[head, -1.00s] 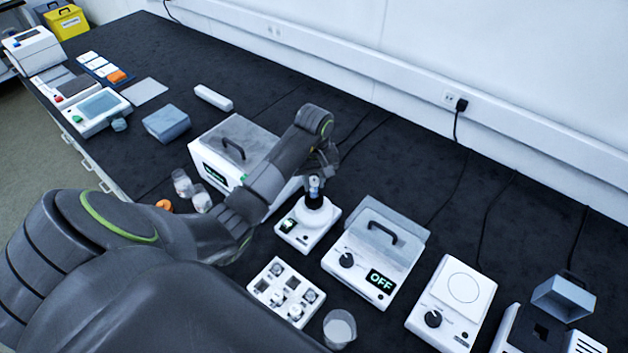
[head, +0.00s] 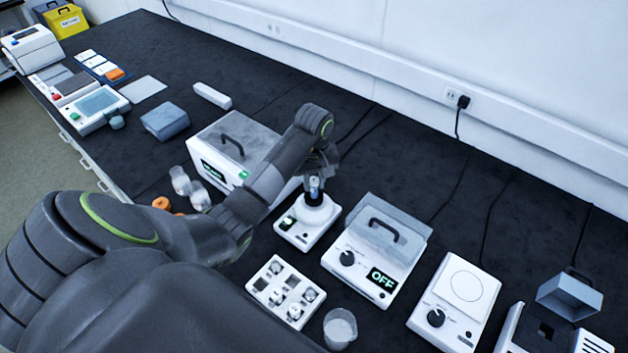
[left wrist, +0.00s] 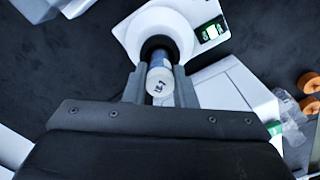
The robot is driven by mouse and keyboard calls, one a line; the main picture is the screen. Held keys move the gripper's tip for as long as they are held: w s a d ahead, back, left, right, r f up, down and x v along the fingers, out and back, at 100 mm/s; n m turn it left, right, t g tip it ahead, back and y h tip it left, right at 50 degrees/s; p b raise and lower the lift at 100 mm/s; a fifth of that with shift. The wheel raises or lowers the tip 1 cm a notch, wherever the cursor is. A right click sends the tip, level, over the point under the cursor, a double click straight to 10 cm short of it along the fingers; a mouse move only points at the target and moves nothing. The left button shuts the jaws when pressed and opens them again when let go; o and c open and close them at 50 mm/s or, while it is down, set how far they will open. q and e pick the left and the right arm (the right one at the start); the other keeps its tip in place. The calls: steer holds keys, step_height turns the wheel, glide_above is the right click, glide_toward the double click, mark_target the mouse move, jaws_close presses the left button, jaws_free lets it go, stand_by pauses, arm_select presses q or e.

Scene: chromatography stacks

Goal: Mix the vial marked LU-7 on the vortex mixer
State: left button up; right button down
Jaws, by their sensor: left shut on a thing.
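A small vial (left wrist: 160,82) with a white cap is between my left gripper's fingers in the left wrist view. The cap's mark is partly readable, ending in what looks like "-7". My left gripper (head: 315,186) is shut on the vial, directly above the vortex mixer (head: 306,222). The mixer is a white box with a round top, a black cup and a lit green display; it also shows in the left wrist view (left wrist: 192,18). The vial's lower end is at the black cup, and I cannot tell how deep it sits. My right gripper is not in view.
A white vial rack (head: 285,291) with several vials stands in front of the mixer. A lidded device reading OFF (head: 376,250) is to its right, a dial plate device (head: 455,300) farther right. A beaker (head: 340,328) stands near the rack. A lidded white box (head: 235,150) is behind my arm.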

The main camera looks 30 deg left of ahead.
arm_select(q)
steer(key=shift+f, duration=0.15)
steer(key=o, duration=0.5)
steer(key=shift+c, duration=1.4)
